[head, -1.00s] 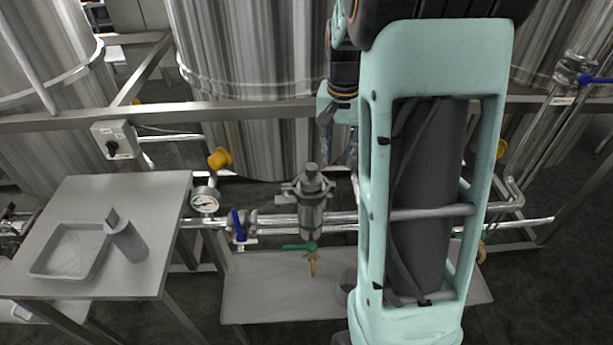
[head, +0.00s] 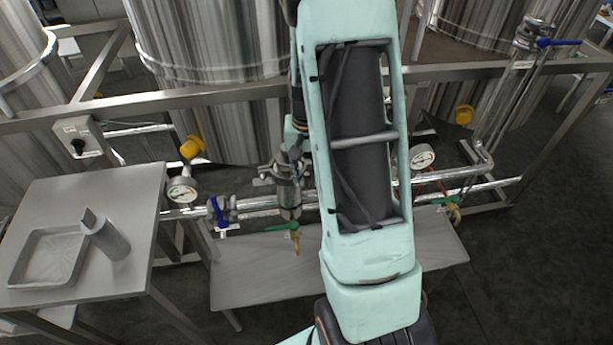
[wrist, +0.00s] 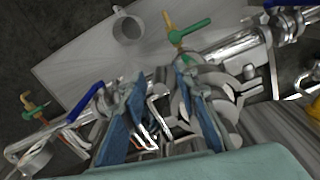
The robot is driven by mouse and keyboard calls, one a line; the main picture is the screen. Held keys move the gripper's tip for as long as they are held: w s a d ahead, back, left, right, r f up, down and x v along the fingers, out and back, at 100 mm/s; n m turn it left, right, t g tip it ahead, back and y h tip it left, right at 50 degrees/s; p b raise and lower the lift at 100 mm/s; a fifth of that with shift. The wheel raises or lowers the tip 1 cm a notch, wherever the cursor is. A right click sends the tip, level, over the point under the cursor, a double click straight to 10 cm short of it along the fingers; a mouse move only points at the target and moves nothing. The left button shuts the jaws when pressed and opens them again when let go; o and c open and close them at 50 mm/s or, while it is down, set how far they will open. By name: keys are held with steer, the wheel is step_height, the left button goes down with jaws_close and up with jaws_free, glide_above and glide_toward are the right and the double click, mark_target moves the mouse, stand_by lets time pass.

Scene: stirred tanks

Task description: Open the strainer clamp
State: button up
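The strainer (head: 290,200) is an upright steel body on the pipe left of my arm in the head view. Its clamp (head: 280,174) rings the upper part, partly hidden by my gripper (head: 294,157). In the wrist view my gripper (wrist: 160,80) has its two blue fingers apart, with metal parts of the clamp and strainer (wrist: 225,85) close behind and between them. A bright wire-like piece (wrist: 152,112) shows between the fingers. I cannot tell whether either finger touches it.
A blue-handled valve (head: 218,213) and a gauge (head: 183,191) sit left of the strainer; a green-handled tap (head: 283,227) hangs below. A low bench (head: 245,280) lies underneath, with a mug (wrist: 127,28) on it.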

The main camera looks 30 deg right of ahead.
steer(key=shift+f, duration=0.2)
jaws_close()
